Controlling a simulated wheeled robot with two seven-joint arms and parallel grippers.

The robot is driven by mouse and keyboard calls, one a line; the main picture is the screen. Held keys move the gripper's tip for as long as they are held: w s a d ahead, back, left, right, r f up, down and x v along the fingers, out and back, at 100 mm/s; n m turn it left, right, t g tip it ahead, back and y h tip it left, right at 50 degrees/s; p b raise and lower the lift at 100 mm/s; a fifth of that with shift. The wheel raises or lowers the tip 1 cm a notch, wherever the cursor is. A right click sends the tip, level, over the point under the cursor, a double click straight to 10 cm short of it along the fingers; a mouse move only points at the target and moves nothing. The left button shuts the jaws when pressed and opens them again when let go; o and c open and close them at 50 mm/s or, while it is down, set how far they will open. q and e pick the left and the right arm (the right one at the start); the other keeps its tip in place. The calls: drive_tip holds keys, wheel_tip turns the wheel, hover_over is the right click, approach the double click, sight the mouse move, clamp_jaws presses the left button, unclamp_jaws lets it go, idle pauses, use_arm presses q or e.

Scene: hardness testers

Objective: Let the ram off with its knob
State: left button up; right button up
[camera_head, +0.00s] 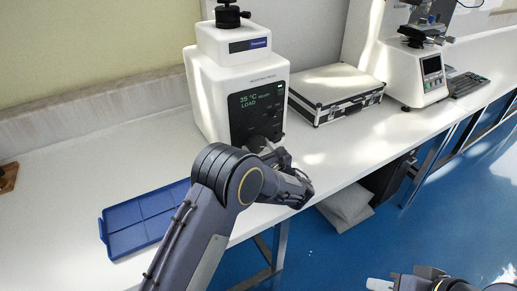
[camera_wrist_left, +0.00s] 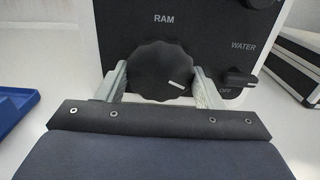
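The white tester (camera_head: 228,85) stands on the bench, with a black front panel and a lit display reading 35 °C and LOAD. In the left wrist view the black ram knob (camera_wrist_left: 162,72) sits under the word RAM, its white mark pointing to the lower right. My left gripper (camera_wrist_left: 160,84) has one finger at each side of this knob. The fingers look close to or touching its rim; a firm grip cannot be made out. In the head view my left arm hides the knob. Part of my right arm (camera_head: 430,280) shows at the bottom right; its fingers are not clear.
A smaller water knob (camera_wrist_left: 240,78), by the word OFF, sits close to the right finger. A blue tray (camera_head: 140,222) lies left of my left arm. A silver-edged case (camera_head: 335,92) is right of the tester. Another tester (camera_head: 415,75) stands farther right.

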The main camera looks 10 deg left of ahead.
use_arm(q)
drive_tip(key=c, duration=0.4)
drive_tip(key=shift+o, duration=0.2)
drive_tip(key=shift+f+b, duration=0.1)
drive_tip(key=shift+b, duration=0.35)
drive_tip(key=n+b, duration=0.2)
drive_tip(key=b, duration=0.1)
drive_tip(key=n+b, duration=0.2)
drive_tip(key=b, duration=0.2)
drive_tip(key=n+b, duration=0.3)
drive_tip(key=b, duration=0.1)
drive_tip(key=shift+d+f, duration=0.15)
drive_tip(key=shift+f, duration=0.1)
drive_tip(key=n+b, duration=0.3)
drive_tip(key=b, duration=0.1)
drive_tip(key=n+b, duration=0.5)
drive_tip(key=b, duration=0.2)
drive_tip(key=shift+w+r+n+b, duration=0.1)
drive_tip(key=shift+r+n+b, duration=0.15)
drive_tip(key=shift+n+b, duration=0.15)
drive_tip(key=shift+r+n+b, duration=0.2)
drive_tip(key=shift+n+b, duration=0.65)
drive_tip(key=shift+n, duration=0.05)
drive_tip(key=o, duration=1)
drive_tip(key=shift+c, duration=0.2)
